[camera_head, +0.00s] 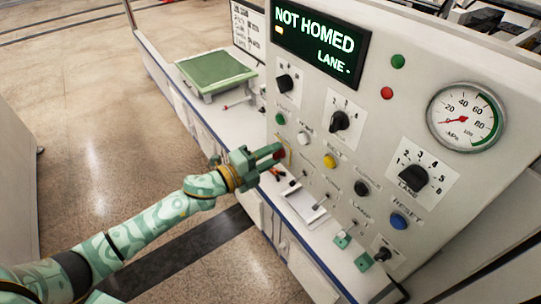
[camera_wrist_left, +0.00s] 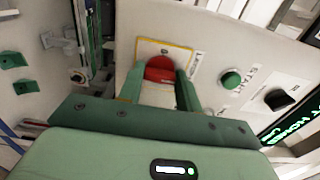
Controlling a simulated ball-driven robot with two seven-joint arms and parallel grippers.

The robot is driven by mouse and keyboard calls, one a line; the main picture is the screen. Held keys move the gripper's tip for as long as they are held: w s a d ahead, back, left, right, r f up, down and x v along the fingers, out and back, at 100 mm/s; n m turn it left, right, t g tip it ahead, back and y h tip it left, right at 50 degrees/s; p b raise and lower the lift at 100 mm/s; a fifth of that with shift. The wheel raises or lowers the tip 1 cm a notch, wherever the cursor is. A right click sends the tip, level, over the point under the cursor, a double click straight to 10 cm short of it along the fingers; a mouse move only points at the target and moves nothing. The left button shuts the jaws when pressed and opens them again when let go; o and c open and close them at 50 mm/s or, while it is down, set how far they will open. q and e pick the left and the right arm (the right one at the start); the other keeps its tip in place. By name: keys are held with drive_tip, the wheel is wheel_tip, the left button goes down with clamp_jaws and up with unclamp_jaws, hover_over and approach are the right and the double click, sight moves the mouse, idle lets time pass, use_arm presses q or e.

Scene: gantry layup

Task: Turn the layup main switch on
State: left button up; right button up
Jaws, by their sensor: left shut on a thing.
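The main switch is a red knob (camera_wrist_left: 160,68) on a yellow-edged plate (camera_wrist_left: 184,50) on the panel face. My left gripper (camera_head: 270,157) is shut on this knob. In the left wrist view its green fingers (camera_wrist_left: 160,88) stand on both sides of the knob. The fingers hide part of the knob, so I cannot tell which way it is turned. My right gripper is not in view.
The light panel carries a display (camera_head: 318,45) reading NOT HOMED, a gauge (camera_head: 465,117), a lane dial (camera_head: 412,177), a blue button (camera_head: 399,220) and a yellow button (camera_head: 330,161). A green-topped tray (camera_head: 215,71) stands on the bench behind. Floor left of the bench is clear.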

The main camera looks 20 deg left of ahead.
use_arm(q)
drive_tip(key=o, duration=1)
drive_tip(key=shift+a, duration=0.1)
drive_tip(key=v, duration=1.6)
drive_tip(key=shift+s+f+b, duration=0.1)
drive_tip(key=shift+s+b, duration=0.1)
drive_tip(key=shift+b, duration=0.15)
